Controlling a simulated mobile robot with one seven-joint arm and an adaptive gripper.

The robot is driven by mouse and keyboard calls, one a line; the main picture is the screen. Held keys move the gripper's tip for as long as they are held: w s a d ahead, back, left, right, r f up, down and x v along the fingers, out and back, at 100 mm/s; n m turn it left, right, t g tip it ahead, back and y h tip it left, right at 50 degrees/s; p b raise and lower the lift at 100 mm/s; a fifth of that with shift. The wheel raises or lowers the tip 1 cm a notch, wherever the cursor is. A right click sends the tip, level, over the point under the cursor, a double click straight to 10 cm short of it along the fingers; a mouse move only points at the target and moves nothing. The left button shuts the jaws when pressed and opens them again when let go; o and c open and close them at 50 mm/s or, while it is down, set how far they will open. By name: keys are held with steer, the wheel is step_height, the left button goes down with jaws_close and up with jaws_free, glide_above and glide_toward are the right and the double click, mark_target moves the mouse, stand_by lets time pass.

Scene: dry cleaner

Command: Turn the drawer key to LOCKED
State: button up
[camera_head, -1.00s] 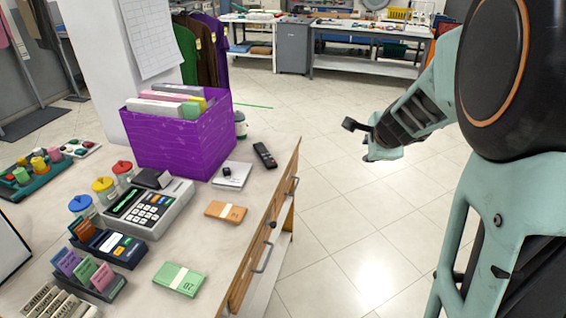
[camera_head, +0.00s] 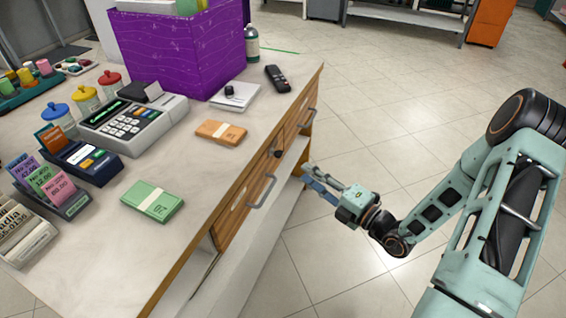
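The wooden drawer fronts (camera_head: 236,212) are on the right side of the counter, facing my arm. A small dark key or lock knob (camera_head: 277,153) sticks out from the front between two grey handles. Its turn position and any LOCKED marking are too small to read. My gripper (camera_head: 307,175) is to the right of the knob, pointing toward the drawer front, with a gap between them. Its two fingers look apart, with nothing seen between them.
Grey drawer handles (camera_head: 262,191) stick out near the key. The marble counter (camera_head: 195,185) holds a cash register (camera_head: 133,120), a green banknote bundle (camera_head: 152,201), an orange bundle (camera_head: 221,132), a remote (camera_head: 277,78) and a purple box (camera_head: 180,50). Tiled floor (camera_head: 400,130) around my arm is clear.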

mark_target(277, 154)
steer(key=b+x, duration=0.2)
steer(key=x, duration=0.8)
steer(key=shift+w+a, duration=0.25)
steer(key=shift+c, duration=0.4)
jaws_close()
